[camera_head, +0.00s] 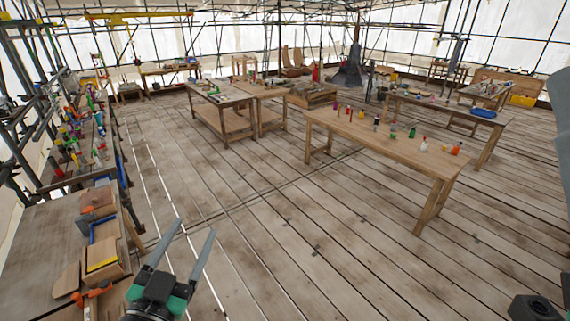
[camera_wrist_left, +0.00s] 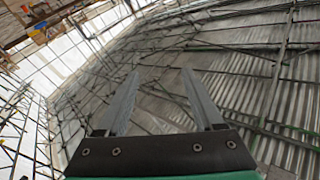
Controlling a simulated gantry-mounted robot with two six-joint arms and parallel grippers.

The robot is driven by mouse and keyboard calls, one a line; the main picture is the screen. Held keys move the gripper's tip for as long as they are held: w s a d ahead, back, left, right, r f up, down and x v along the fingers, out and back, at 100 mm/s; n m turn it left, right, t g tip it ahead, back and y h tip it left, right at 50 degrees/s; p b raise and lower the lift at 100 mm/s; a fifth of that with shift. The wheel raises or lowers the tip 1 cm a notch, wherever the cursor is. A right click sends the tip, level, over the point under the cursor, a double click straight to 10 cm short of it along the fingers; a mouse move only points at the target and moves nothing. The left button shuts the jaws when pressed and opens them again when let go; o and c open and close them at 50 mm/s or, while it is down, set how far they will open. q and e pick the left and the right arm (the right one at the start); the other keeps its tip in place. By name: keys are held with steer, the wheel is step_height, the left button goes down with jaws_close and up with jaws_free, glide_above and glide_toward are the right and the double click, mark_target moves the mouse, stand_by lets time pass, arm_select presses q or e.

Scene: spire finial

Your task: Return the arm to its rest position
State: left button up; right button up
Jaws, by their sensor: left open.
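My left gripper (camera_head: 183,252) is at the bottom of the head view, a little left of the middle. It is open and empty, its two long grey fingers apart and pointing up and away over the plank floor. In the left wrist view the gripper (camera_wrist_left: 163,95) shows both fingers spread with nothing between them. Behind them are scaffold poles and corrugated sheeting. Dark and grey parts at the right edge of the head view seem to be mine, but my right gripper's fingers do not show.
A workbench (camera_head: 40,225) with wooden boxes and an orange tool stands close on the left. A long table (camera_head: 385,144) with small bottles is at the right. Other tables (camera_head: 222,100) stand farther back. The plank floor (camera_head: 290,225) between is clear. Scaffolding surrounds the platform.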

arm_select(q)
steer(key=s+r+n+t, duration=0.2)
steer(key=s+r+t, duration=0.2)
steer(key=r, duration=1)
steer(key=s+r+n+t, duration=0.1)
steer(key=s+r+t, duration=0.3)
steer(key=s+r, duration=0.6)
step_height(320, 180, up, 5)
steer(key=shift+d+f+n+h, duration=0.2)
steer(key=shift+d+n+h, duration=0.1)
steer(key=shift+d+n, duration=0.15)
